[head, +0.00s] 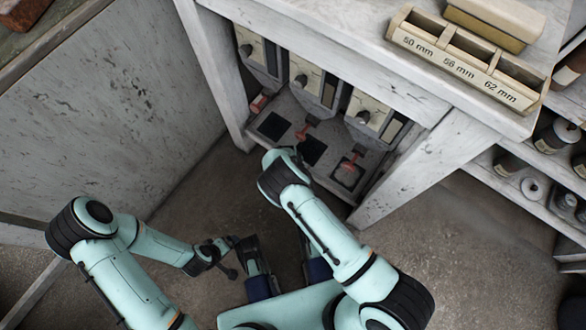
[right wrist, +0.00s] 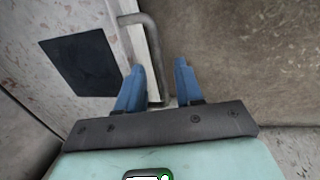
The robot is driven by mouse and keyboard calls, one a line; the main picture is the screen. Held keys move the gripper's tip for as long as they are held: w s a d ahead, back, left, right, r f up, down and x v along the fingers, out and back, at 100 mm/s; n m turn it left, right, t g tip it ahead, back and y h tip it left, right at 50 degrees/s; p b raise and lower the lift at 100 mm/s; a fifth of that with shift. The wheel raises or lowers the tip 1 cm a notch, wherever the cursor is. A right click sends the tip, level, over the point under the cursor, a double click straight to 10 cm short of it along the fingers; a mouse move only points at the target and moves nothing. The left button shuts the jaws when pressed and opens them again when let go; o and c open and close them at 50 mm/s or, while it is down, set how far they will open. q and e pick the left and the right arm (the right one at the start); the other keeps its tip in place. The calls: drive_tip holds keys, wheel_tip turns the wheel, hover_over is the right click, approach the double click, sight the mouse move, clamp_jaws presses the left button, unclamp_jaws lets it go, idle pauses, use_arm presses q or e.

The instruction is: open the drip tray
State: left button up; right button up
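The drip tray (head: 286,108) is the grey, speckled tray with black square pads under the dispensers, at the bottom of the white cabinet. In the right wrist view, its surface (right wrist: 108,28) and one black pad (right wrist: 82,63) lie left of my right gripper (right wrist: 158,78). A bent grey bar handle (right wrist: 151,48) on the tray's front edge runs down between the two blue fingers, which stand apart with a gap at the right finger. In the head view, my right arm hides that gripper. My left gripper (head: 229,257) is low over the floor, away from the tray; its finger opening is unclear.
Red pieces (head: 307,128) stand on the tray below the dispensers (head: 306,78). A cabinet leg (head: 420,172) stands right of the tray. A size-marked rack (head: 465,62) sits on top. Shelves with bottles (head: 545,140) are at the right. The floor (head: 455,245) before the cabinet is clear.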

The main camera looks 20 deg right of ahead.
drive_tip(key=shift+c, duration=0.3)
clamp_jaws()
idle(1.2)
